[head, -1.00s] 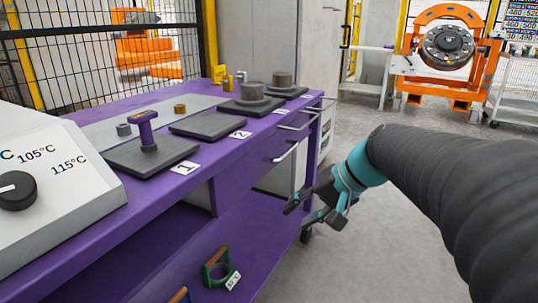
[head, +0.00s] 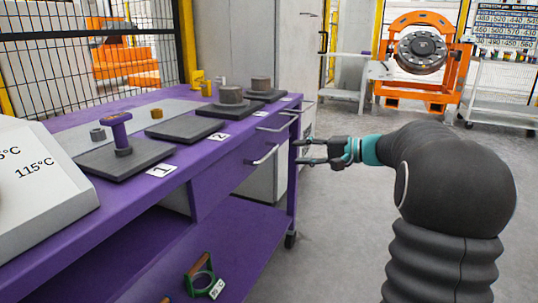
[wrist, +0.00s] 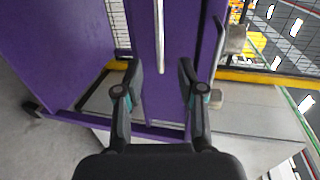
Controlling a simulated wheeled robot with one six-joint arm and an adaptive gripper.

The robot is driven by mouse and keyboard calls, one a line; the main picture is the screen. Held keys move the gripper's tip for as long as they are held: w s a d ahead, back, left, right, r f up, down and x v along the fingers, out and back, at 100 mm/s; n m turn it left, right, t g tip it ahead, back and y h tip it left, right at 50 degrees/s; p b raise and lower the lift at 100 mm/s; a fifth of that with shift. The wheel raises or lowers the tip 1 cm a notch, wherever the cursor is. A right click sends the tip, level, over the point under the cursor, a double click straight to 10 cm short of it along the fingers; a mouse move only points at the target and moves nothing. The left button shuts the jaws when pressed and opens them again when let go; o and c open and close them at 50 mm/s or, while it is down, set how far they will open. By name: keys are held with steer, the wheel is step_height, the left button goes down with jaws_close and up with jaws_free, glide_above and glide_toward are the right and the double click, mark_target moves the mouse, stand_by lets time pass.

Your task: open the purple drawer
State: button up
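The purple bench has a purple drawer (head: 222,178) in its front, below the worktop, with a pale bar handle (head: 265,156). The drawer looks shut. My gripper (head: 297,152) is open and empty, to the right of this handle and pointing left at the bench front. In the wrist view, my gripper (wrist: 158,72) has its fingers spread, with a pale bar handle (wrist: 158,35) in line with the gap between them. The fingers do not appear to touch the handle. The exact distance to it is hard to tell.
Dark plates, a purple-handled tool (head: 118,130) and grey cylinders (head: 231,96) stand on the worktop. The floor (head: 335,215) beside the bench is clear.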

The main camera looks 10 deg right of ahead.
mark_target(269, 151)
steer(key=x, duration=1)
steer(key=shift+w+a, duration=0.1)
steer(key=shift+a, duration=0.05)
jaws_close()
